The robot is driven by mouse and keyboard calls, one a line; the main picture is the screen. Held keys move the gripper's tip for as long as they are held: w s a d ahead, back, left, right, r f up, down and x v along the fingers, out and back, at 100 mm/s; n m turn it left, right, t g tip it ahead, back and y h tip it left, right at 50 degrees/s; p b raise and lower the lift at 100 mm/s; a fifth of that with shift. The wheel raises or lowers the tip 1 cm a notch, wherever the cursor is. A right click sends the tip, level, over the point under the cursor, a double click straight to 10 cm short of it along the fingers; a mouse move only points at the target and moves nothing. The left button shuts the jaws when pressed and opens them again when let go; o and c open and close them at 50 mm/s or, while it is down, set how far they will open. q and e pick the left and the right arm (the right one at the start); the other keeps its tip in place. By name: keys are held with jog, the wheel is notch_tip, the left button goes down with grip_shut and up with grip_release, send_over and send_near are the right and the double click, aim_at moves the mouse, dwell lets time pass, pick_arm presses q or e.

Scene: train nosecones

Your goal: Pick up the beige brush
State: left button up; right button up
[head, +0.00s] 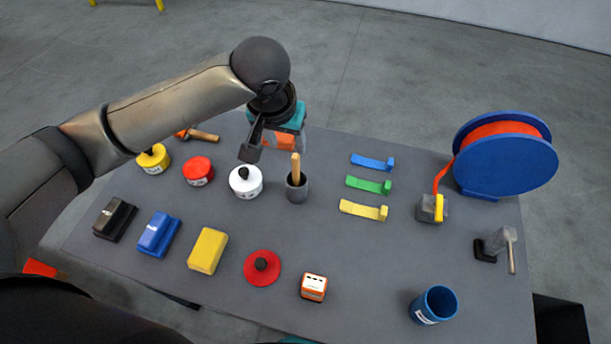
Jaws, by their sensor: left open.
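The beige brush (296,165) stands upright in a small dark grey cup (297,190) near the middle of the table; only its tan handle shows, and its lower end is hidden in the cup. My left gripper (256,148) hangs from the arm coming in from the left, up and left of the handle in the picture. It is open and apart from the brush, with nothing seen between its fingers; one finger shows clearly. My right gripper is not in view.
Yellow (154,158), red (198,171) and white (246,181) pots stand left of the cup. An orange and teal object (285,128) is partly hidden behind my gripper. Blue, green (368,185) and yellow strips lie right. A blue reel (507,160) stands far right.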

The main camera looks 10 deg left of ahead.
aim_at(292, 157)
pick_arm(q)
jog(key=x, duration=0.5)
jog(key=shift+f, duration=0.15)
jog(key=shift+b+x, duration=0.3)
jog(key=shift+x, duration=0.5)
jog(key=shift+d+x, duration=0.15)
jog(key=shift+x, duration=1.05)
jog(key=shift+d+x, duration=0.15)
jog(key=shift+x, duration=1)
jog(key=shift+w, duration=0.2)
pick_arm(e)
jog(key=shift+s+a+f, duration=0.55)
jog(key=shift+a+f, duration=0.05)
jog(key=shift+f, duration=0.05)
pick_arm(q)
grip_shut()
